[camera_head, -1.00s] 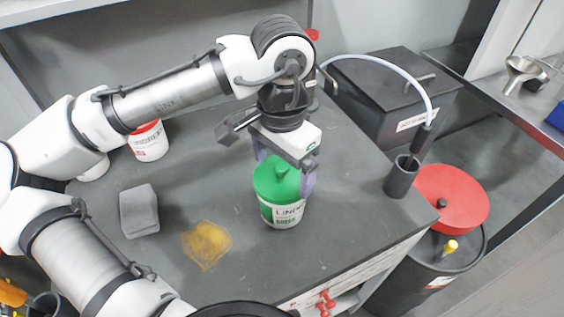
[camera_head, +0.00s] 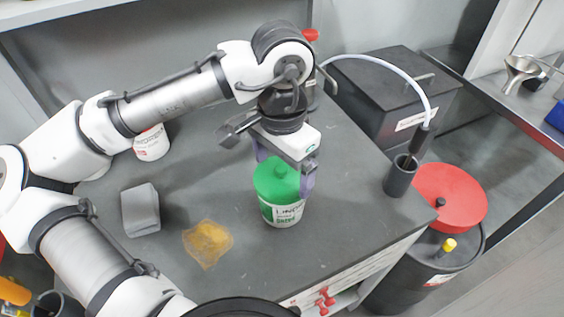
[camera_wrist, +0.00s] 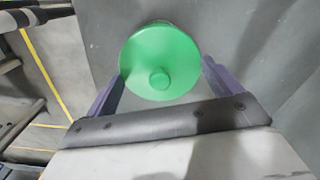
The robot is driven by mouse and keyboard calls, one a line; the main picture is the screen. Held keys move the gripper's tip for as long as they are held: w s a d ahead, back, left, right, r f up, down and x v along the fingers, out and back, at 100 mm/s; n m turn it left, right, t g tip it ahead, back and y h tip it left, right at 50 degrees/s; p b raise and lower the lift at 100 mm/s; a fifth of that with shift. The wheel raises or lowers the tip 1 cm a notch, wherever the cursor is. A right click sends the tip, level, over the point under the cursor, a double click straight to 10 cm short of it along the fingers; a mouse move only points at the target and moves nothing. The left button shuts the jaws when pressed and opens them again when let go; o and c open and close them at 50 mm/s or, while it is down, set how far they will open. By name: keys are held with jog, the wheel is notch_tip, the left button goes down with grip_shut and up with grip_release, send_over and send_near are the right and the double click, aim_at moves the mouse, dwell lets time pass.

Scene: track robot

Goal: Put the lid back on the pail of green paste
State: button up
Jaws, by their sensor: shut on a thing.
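The white pail (camera_head: 283,212) with a green-and-white label stands upright on the dark grey bench top. The green lid (camera_head: 277,180), round with a small knob, sits over the pail's mouth and looks roughly level. In the wrist view the lid (camera_wrist: 160,62) hides the pail and its paste below. My gripper (camera_head: 282,172) is above the pail with its purple fingers on either side of the lid, shut on it. I cannot tell whether the lid is fully seated on the rim.
A grey block (camera_head: 140,209) and a yellow-orange smear (camera_head: 208,243) lie left of the pail. A white tub (camera_head: 151,145) stands behind. A dark cup (camera_head: 401,178) with a hosed tool stands near the right edge. A drum (camera_head: 440,262) with a red lid (camera_head: 449,196) stands beyond the bench.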

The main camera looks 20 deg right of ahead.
dwell(0.3)
jog(key=o, duration=0.7)
jog(key=shift+r+p, duration=3.5)
jog(key=shift+p, duration=0.15)
jog(key=shift+c, duration=0.2)
grip_shut()
